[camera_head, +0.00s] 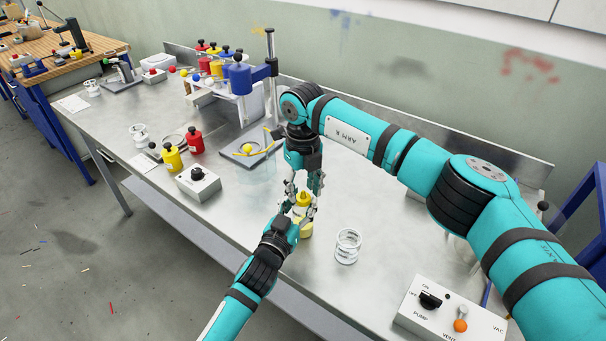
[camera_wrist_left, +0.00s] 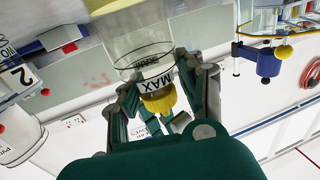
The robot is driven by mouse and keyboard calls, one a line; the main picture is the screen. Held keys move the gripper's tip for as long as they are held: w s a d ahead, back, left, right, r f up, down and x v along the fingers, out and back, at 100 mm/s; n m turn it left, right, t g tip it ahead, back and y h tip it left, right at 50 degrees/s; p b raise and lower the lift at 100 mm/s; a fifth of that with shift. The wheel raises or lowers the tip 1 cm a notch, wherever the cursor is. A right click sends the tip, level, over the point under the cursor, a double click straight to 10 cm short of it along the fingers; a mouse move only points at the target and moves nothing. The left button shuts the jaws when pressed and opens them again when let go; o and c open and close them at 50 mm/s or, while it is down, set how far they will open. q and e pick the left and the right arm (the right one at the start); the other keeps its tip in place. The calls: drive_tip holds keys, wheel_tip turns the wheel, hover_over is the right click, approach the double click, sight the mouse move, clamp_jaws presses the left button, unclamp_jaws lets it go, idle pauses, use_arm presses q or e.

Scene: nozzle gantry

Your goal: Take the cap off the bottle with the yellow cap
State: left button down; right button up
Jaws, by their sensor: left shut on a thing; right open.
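The bottle (camera_head: 306,229) stands upright near the middle of the bench, with pale yellow in its clear body and the yellow cap (camera_head: 303,198) on top. My left gripper (camera_head: 302,214) reaches in from below and is shut on the bottle. In the left wrist view the clear bottle (camera_wrist_left: 135,48) has a "MAX" label and its yellow cap (camera_wrist_left: 158,101) shows between my gripper parts. My right gripper (camera_head: 303,188) points down from above, open, with its fingers around the cap; whether they touch it cannot be told.
An empty glass beaker (camera_head: 348,246) stands right of the bottle. A pump box (camera_head: 450,310) sits at the front right. A grey knob box (camera_head: 198,184), yellow bottle (camera_head: 172,158) and red bottle (camera_head: 195,141) stand left. A stand with a blue container (camera_head: 240,77) rises behind.

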use_arm(q)
drive_tip(key=shift+f, duration=0.3)
use_arm(e)
drive_tip(key=shift+f, duration=0.75)
clamp_jaws()
drive_tip(key=n, duration=0.6)
drive_tip(key=shift+n, duration=0.3)
drive_tip(key=shift+o, duration=1.3)
unclamp_jaws()
drive_tip(key=shift+r, duration=0.1)
